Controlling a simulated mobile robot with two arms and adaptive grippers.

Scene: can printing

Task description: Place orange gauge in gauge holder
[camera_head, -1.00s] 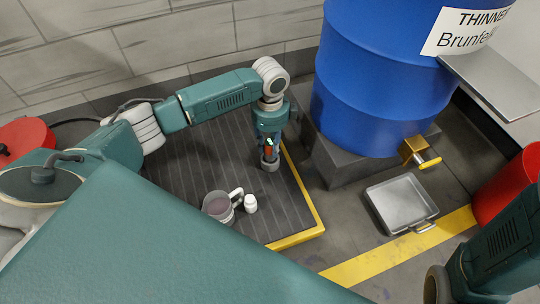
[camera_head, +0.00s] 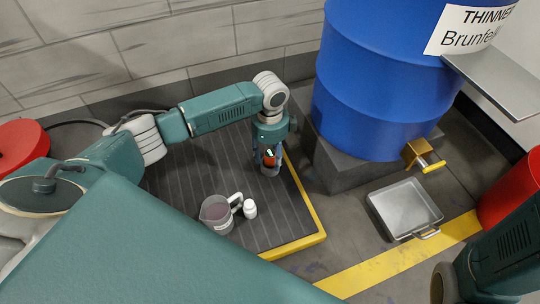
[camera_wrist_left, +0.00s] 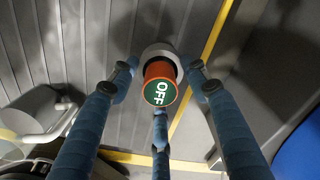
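The orange gauge (camera_head: 270,161) is a short cylinder. In the left wrist view, the gauge (camera_wrist_left: 160,72) has a green top face marked OFF. It stands in a round grey gauge holder (camera_head: 270,171) on the dark mat; the holder's rim (camera_wrist_left: 158,49) shows around it in the wrist view. My left gripper (camera_head: 268,159) is over it, pointing down. Its three blue fingers spread around the gauge, with gaps between fingertips and gauge in the wrist view, so it is open. My right arm is at the lower right; its gripper is not visible.
A pitcher (camera_head: 216,212) and a small white bottle (camera_head: 250,209) stand on the ridged, yellow-edged platform (camera_head: 205,160). A blue drum (camera_head: 375,80) with a yellow-handled tap (camera_head: 425,160) stands at right, above a square metal pan (camera_head: 404,208). A red container (camera_head: 510,190) is far right.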

